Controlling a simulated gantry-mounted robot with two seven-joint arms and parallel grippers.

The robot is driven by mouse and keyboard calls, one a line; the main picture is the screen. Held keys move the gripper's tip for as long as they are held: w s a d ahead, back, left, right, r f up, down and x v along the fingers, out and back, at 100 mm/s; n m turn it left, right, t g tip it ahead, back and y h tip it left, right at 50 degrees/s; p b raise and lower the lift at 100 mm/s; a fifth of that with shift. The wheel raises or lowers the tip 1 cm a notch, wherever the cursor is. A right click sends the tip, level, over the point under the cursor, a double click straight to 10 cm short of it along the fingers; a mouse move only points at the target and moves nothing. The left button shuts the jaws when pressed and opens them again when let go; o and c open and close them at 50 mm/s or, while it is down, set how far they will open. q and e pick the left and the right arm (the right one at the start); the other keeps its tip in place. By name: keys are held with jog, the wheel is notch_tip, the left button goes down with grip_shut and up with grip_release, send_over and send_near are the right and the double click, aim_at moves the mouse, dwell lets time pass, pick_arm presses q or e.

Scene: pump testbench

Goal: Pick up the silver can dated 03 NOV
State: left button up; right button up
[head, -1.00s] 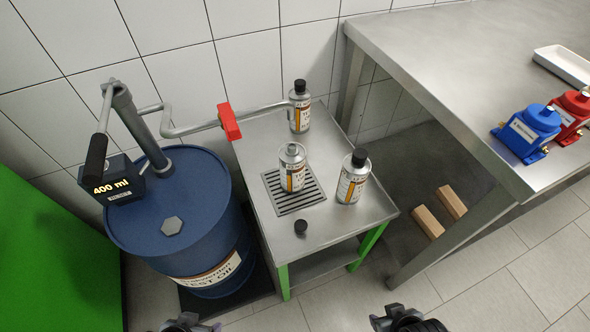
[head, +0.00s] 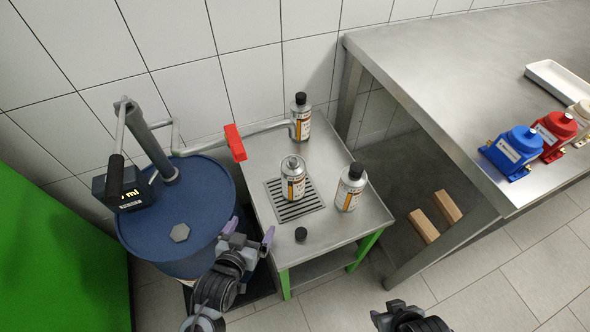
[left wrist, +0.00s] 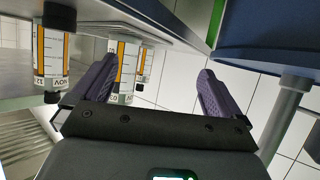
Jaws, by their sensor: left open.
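Three silver cans with white and orange labels stand upright on a small steel table. One with a black cap (head: 301,117) is at the back by the pipe end. An uncapped one (head: 293,181) stands on the drain grate, and a black-capped one (head: 350,188) stands at right. The dates are too small to read in the head view. In the left wrist view, which looks upside down, the leftmost can (left wrist: 52,52) shows "NOV" but its day number is unclear. My left gripper (head: 249,232) is open and empty, left of the table. My right gripper (head: 408,318) is partly cut off at the bottom edge.
A loose black cap (head: 300,234) lies near the table's front. A blue drum (head: 200,210) with a hand pump is at left; its pipe with a red block (head: 235,142) reaches over the table. A steel workbench (head: 440,70) at right carries blue and red pump units.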

aim_at(289, 178)
pick_arm(q)
jog(key=w+d+r+t+h, duration=0.1)
jog(key=w+d+r, duration=0.1)
jog(key=w+d+r+m+t+h, duration=0.1)
jog(key=w+d+r, duration=0.1)
jog(key=d, duration=0.1)
jog(key=w+d+r+t+h+p, duration=0.1)
jog(key=w+d+r, duration=0.1)
jog(key=r, duration=0.1)
jog(key=shift+d+m+t, duration=0.15)
jog(key=shift+m+t, duration=0.15)
jog(key=shift+t, duration=0.1)
jog(key=shift+h, duration=0.4)
jog(key=b+x, duration=0.1)
jog(key=x, duration=0.1)
jog(key=b+x, duration=0.1)
jog(key=x, duration=0.2)
jog(key=shift+d+r, duration=0.25)
jog(key=shift+w+d, duration=0.2)
jog(key=shift+w, duration=0.2)
jog(key=shift+w+d+f+b, duration=0.15)
jog(key=shift+w+f+b, duration=0.05)
jog(key=shift+w+b, duration=0.45)
jog(key=b+x, duration=0.1)
jog(key=x, duration=0.2)
jog(key=shift+b, duration=0.4)
jog(key=shift+w+d+r, duration=0.15)
jog(key=shift+w+d, duration=0.05)
jog(key=shift+w, duration=0.15)
jog(key=shift+s, duration=0.1)
